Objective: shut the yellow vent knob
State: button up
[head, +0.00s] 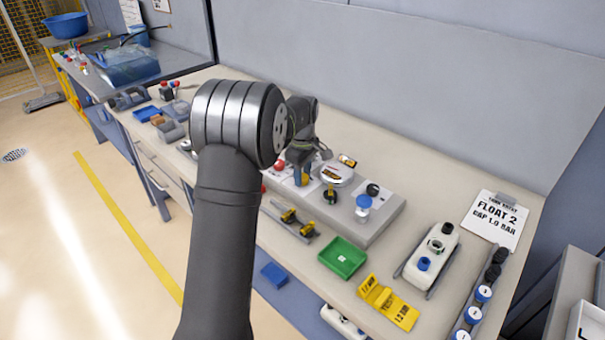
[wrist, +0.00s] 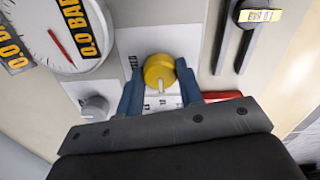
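The yellow vent knob (wrist: 160,71) shows in the wrist view on a white plate, with a pale pointer mark on its near side. My gripper (wrist: 160,78) has its two blue fingers at the left and right sides of the knob. The fingertips are very close to its edges; whether they press on it I cannot tell. In the head view my gripper (head: 302,174) reaches down at the panel (head: 370,222), and my arm hides much of that area.
A round gauge (wrist: 62,30) and a grey knob (wrist: 95,107) are left of the yellow knob in the wrist view. A green tray (head: 342,258) lies in front of the panel.

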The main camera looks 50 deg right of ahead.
jog(key=shift+c, duration=1.2)
jog(key=m, duration=0.8)
jog(key=shift+m, duration=0.3)
jog(key=m, duration=0.8)
jog(key=shift+m, duration=0.6)
